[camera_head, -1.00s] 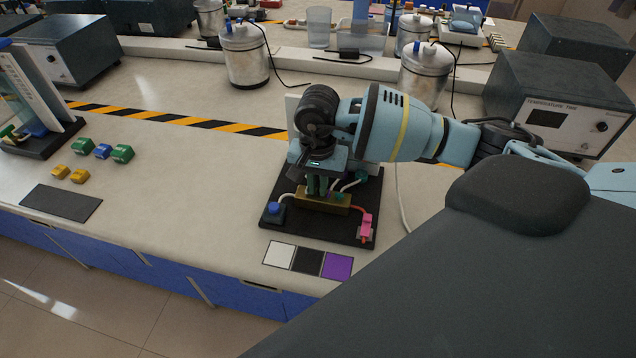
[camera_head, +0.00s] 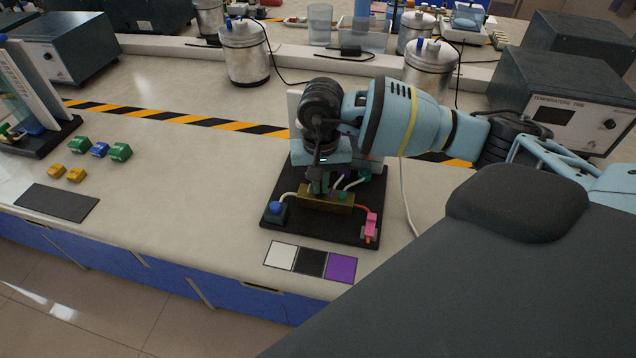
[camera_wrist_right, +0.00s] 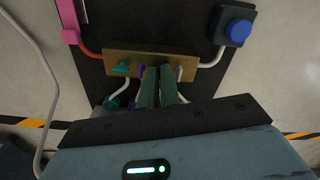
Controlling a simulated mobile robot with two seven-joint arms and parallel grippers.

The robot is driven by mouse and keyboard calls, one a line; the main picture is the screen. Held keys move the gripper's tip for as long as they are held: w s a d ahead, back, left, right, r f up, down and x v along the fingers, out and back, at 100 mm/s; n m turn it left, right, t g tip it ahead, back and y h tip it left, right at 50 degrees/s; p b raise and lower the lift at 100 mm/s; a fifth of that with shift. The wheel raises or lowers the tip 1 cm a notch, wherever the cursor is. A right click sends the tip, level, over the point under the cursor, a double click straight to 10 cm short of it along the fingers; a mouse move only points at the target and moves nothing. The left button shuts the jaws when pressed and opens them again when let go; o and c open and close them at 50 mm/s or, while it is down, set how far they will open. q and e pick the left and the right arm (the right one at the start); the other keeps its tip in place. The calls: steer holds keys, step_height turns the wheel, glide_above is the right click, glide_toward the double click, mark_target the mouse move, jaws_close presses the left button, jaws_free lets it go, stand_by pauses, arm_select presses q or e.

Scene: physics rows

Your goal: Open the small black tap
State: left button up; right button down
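A brass block (camera_head: 326,200) with small taps and tubes sits on a black board (camera_head: 290,222); it also shows in the right wrist view (camera_wrist_right: 190,66). A teal tap (camera_wrist_right: 122,67) and a purple tap (camera_wrist_right: 141,71) are on the block there. My right gripper (camera_head: 318,190) reaches down over the block. Its two dark green fingers (camera_wrist_right: 159,72) are close together with a narrow gap, right of the purple tap. I cannot make out the small black tap; the fingers may hide it. Whether they hold anything is unclear. My left gripper is out of view.
A blue button (camera_head: 275,209) and a pink connector (camera_head: 370,224) flank the block. White, black and purple squares (camera_head: 341,267) lie in front. Coloured blocks (camera_head: 120,152) lie left. A grey temperature box (camera_head: 565,97) stands right.

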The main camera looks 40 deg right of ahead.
steer(key=shift+f+n+b, duration=0.2)
steer(key=shift+n+b, duration=0.2)
steer(key=shift+n, duration=0.8)
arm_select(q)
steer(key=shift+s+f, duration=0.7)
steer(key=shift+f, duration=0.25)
arm_select(e)
steer(key=shift+r+n, duration=0.2)
steer(key=shift+n, duration=0.2)
steer(key=n+b, duration=0.3)
steer(key=n, duration=0.2)
steer(key=shift+f, duration=0.2)
steer(key=shift+r+n+b, duration=0.1)
steer(key=shift+n+b, duration=0.2)
steer(key=shift+n, duration=0.7)
steer(key=c, duration=1.9)
jaws_free()
steer(key=shift+c, duration=0.2)
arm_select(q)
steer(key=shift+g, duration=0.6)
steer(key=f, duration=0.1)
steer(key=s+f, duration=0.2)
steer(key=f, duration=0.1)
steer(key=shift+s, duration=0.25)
arm_select(e)
steer(key=shift+r, duration=0.1)
